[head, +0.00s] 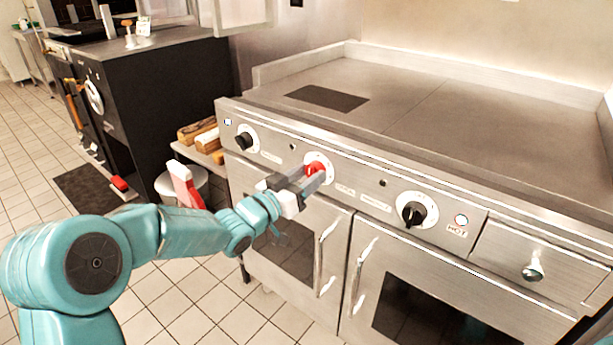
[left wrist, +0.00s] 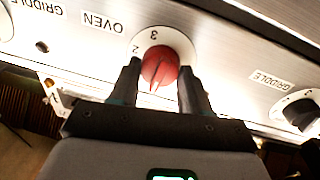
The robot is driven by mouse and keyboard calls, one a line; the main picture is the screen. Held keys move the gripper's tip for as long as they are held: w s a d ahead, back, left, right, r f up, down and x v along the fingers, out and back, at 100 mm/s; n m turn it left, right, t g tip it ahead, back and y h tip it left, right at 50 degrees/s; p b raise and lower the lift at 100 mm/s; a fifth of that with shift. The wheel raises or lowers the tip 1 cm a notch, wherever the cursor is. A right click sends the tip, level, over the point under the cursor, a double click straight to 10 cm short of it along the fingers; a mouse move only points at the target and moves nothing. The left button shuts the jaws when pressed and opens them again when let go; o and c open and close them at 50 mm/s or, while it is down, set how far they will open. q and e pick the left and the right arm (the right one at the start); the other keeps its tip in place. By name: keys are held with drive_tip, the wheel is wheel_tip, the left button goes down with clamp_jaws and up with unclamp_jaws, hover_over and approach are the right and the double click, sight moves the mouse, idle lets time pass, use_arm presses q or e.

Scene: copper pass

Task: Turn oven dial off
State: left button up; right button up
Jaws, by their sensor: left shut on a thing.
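The oven dial is a red knob (head: 315,168) on a white round plate in the middle of the steel range's front panel. The rest of the dial's scale is hidden by the knob and fingers. My right gripper is not in view.
Black griddle knobs sit left (head: 245,140) and right (head: 413,213) of the red one. Oven door handles (head: 327,256) stick out below.

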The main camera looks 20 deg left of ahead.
use_arm(q)
drive_tip(key=shift+f+n, duration=0.1)
drive_tip(key=shift+n, duration=0.3)
drive_tip(key=o, duration=1.1)
drive_tip(key=shift+c, duration=0.2)
drive_tip(key=p+v, duration=0.1)
drive_tip(key=v, duration=1.5)
drive_tip(key=shift+s, duration=0.2)
